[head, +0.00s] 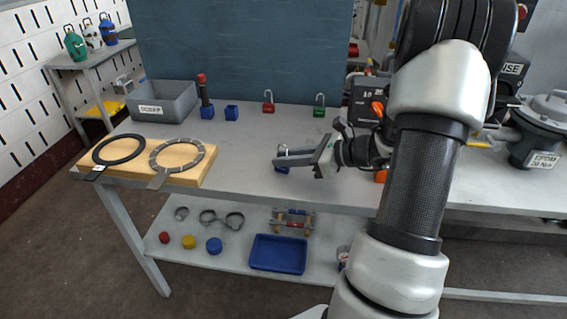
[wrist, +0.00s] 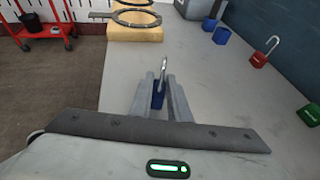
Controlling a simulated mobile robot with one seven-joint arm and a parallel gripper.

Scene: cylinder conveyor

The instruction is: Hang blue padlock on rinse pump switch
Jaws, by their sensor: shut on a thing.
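The blue padlock (head: 283,169) stands on the bench top near its front edge, its shackle up. In the wrist view the blue padlock (wrist: 158,100) sits between the two fingers of my gripper (wrist: 164,88), which is shut on it. In the head view my gripper (head: 285,157) reaches in from the right. The rinse pump switch is not clearly identifiable. A sign ending in "ISE" (head: 511,68) shows at the right, partly hidden by my arm. A dark panel with an orange knob (head: 377,108) stands behind my gripper.
A red padlock (head: 268,108) and a green padlock (head: 319,112) stand farther back. Blue blocks (head: 232,113), a grey bin (head: 178,103) and a wooden board (head: 190,178) with rings are to the left. A pump-like housing (head: 541,130) is at the right.

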